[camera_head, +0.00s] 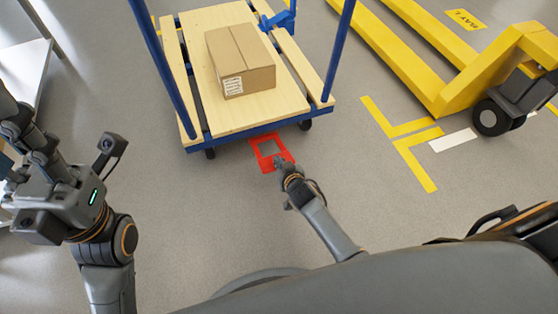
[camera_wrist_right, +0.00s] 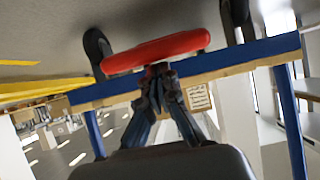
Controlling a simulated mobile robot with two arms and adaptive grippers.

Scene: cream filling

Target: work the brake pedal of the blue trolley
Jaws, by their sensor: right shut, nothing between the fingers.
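The blue trolley (camera_head: 240,116) has a wooden deck, blue posts and a red pedal frame (camera_head: 286,152) sticking out low at its near edge. My right gripper (camera_head: 281,163) is shut and empty, with its tips at the near right part of the pedal. In the right wrist view the red pedal (camera_wrist_right: 155,50) lies right at the tips of the closed fingers (camera_wrist_right: 158,72); I cannot tell whether they touch. My left gripper (camera_head: 22,135) is at the left edge, away from the trolley, and its opening is unclear.
A cardboard box (camera_head: 240,62) rests on the trolley deck. A yellow pallet truck (camera_head: 455,92) stands on the right, with yellow floor marks (camera_head: 415,163) between it and the trolley. A pale table (camera_head: 24,68) is at the left edge. The floor in front of the trolley is clear.

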